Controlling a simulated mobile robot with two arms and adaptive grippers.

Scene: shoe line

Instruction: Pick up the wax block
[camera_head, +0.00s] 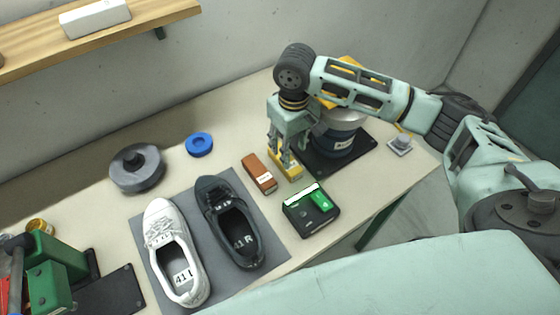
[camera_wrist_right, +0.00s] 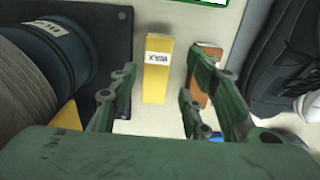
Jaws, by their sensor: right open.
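The yellow wax block (camera_head: 287,168) lies on the table to the right of a brown block. In the right wrist view the wax block (camera_wrist_right: 157,85) shows its white WAX label and sits between the two fingers. My right gripper (camera_head: 283,158) points down over the wax block in the head view and hides part of it. In the wrist view the right gripper (camera_wrist_right: 163,70) is open, with a gap on both sides of the block. My left gripper is in neither view.
The brown block (camera_head: 260,172) is close on the left; the right finger partly covers it in the wrist view. A dark drum (camera_head: 338,140) stands on a black plate to the right. A black-and-green box (camera_head: 311,212) and a shoe mat (camera_head: 275,248) are nearer.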

